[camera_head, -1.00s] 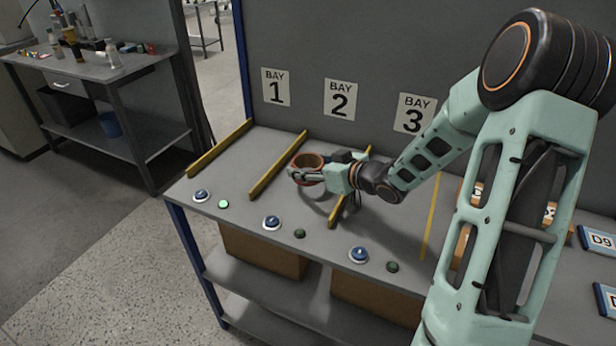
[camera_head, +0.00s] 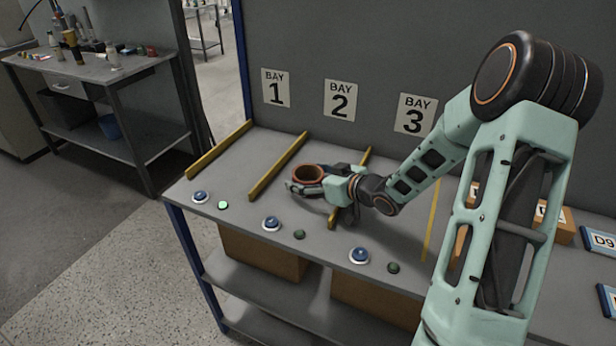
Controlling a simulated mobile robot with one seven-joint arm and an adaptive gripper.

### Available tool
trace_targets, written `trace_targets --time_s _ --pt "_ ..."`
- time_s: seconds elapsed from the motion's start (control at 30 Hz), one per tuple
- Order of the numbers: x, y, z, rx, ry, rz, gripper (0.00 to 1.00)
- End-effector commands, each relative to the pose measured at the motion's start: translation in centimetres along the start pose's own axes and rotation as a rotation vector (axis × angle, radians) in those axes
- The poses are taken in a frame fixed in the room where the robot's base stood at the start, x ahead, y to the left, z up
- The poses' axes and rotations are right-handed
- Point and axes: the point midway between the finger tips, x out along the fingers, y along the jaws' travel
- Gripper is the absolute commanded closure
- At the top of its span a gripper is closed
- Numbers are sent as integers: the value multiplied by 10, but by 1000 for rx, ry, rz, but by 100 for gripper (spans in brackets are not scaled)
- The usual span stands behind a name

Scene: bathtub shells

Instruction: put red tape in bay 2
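The red tape (camera_head: 307,173) is a reddish-brown ring with its open top facing up. It is between the yellow divider under the BAY 2 sign and the one toward BAY 3. My gripper (camera_head: 307,184) reaches in from the right, low over the bench, and is shut on the red tape. Its near finger lies along the front of the ring; the far finger is mostly hidden. Whether the tape touches the bench top is hard to tell. The BAY 2 sign (camera_head: 340,100) is on the grey back panel behind.
Yellow dividers (camera_head: 278,166) separate the bays; another (camera_head: 220,150) stands at left. Blue buttons (camera_head: 271,223) and small green lights line the front edge; the leftmost light (camera_head: 223,205) glows. Brown boxes (camera_head: 565,226) and the blue-edged D9 label (camera_head: 600,241) are at right.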

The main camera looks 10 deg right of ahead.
Motion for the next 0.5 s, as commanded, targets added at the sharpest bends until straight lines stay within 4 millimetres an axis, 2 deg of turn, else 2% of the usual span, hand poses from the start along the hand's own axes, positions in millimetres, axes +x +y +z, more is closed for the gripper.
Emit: trace_targets --time_s 0.27,0.5 --pt "-6 1 -4 0 -1 1 26" --pt "-52 2 -4 0 -2 5 26"
